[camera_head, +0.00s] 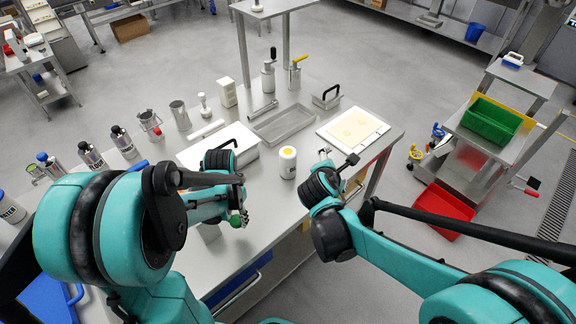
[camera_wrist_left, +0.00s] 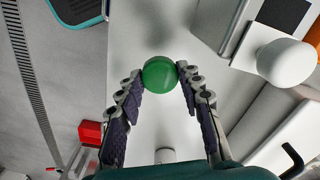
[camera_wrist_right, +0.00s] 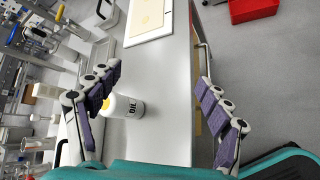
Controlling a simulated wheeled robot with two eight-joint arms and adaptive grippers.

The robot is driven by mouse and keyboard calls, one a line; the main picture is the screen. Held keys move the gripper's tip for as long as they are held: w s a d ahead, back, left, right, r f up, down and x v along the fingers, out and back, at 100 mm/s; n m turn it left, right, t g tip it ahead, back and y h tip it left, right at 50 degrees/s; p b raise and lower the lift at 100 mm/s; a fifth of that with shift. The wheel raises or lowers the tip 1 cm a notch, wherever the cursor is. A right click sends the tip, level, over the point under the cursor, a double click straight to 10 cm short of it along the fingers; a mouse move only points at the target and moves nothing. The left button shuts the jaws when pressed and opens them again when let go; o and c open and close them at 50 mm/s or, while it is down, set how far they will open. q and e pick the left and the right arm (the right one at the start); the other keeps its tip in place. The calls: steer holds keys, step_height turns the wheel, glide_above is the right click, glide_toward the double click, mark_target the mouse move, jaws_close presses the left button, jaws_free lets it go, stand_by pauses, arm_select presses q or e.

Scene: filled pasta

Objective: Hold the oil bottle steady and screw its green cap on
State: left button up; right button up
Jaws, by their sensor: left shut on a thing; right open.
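The oil bottle (camera_head: 288,163) is a white cylinder with a yellow top, standing upright on the steel table. It also shows in the right wrist view (camera_wrist_right: 128,109), with the letters OIL, beside the left finger. My left gripper (camera_wrist_left: 160,75) is shut on the round green cap (camera_wrist_left: 160,73), held between its fingertips. In the head view, the cap (camera_head: 236,219) is held left of and nearer than the bottle. My right gripper (camera_wrist_right: 157,75) is open and empty, to the right of the bottle in the head view, with a gap between them.
A white board with a pale yellow sheet (camera_head: 352,131) lies behind my right gripper. Several labelled bottles line the table's left side. The table's right edge is close to my right gripper.

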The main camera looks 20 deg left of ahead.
arm_select(q)
steer(key=shift+f+b, duration=0.3)
steer(key=shift+f, duration=0.15)
arm_select(e)
steer(key=a+f+n+t, duration=0.1)
steer(key=a+f+n, duration=0.35)
steer(key=a, duration=0.35)
arm_select(q)
steer(key=shift+f+b, duration=0.35)
arm_select(e)
steer(key=n+t+y, duration=0.2)
steer(key=n, duration=0.5)
glide_toward(284, 162)
steer(key=w, duration=0.1)
steer(key=shift+w+a+f, duration=0.1)
arm_select(q)
step_height(284, 162, down, 2)
steer(key=shift+f+b, duration=0.1)
steer(key=shift+b, duration=0.95)
arm_select(e)
steer(key=x, duration=0.6)
steer(key=shift+w+f, duration=0.15)
steer(key=shift+f, duration=0.15)
steer(key=shift+w, duration=0.25)
